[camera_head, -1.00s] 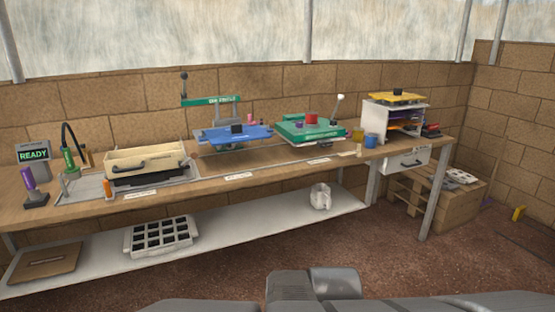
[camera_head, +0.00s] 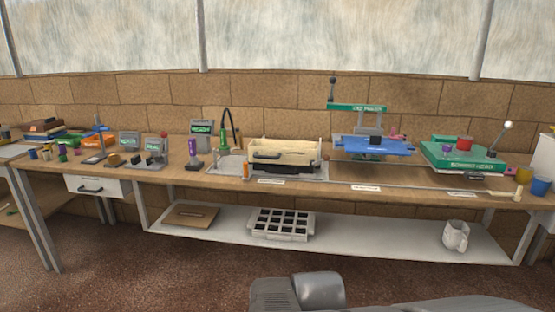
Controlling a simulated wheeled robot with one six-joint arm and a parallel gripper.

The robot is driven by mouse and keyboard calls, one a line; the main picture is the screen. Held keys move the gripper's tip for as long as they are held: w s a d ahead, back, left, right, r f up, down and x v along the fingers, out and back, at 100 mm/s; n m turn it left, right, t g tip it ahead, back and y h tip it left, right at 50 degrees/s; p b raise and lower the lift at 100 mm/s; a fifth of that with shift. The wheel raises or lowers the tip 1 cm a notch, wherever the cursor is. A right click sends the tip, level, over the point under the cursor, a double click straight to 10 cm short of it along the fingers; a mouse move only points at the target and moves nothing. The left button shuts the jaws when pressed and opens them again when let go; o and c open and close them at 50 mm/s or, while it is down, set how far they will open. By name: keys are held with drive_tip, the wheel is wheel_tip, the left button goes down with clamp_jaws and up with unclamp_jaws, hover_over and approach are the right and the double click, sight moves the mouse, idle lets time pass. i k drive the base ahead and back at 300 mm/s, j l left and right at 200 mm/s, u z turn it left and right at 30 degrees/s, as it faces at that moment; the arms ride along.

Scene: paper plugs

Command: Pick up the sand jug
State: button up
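A pale grey-white jug (camera_head: 456,236) with a handle stands on the lower shelf under the workbench, toward the right of the view. It appears upright. I take it to be the sand jug; its contents cannot be seen. My gripper does not show; only grey parts of my own body are at the bottom edge. Nothing touches the jug.
The jug's white shelf (camera_head: 350,232) also bears a dark-celled tray (camera_head: 282,224) and a brown board (camera_head: 191,216). The bench above holds a cream box (camera_head: 285,153), a blue platform (camera_head: 373,147) and a green press (camera_head: 466,157). Bare reddish floor lies in front.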

sight(456, 231)
drive_tip(key=z, duration=1.4)
drive_tip(key=i+u, duration=0.1)
drive_tip(key=i, duration=0.35)
drive_tip(key=i+l+u, duration=0.1)
drive_tip(key=i, duration=0.4)
drive_tip(key=i+l+u, duration=0.15)
drive_tip(key=i, duration=0.3)
drive_tip(key=i+l+u, duration=0.1)
drive_tip(key=i+l, duration=0.15)
drive_tip(key=i, duration=0.2)
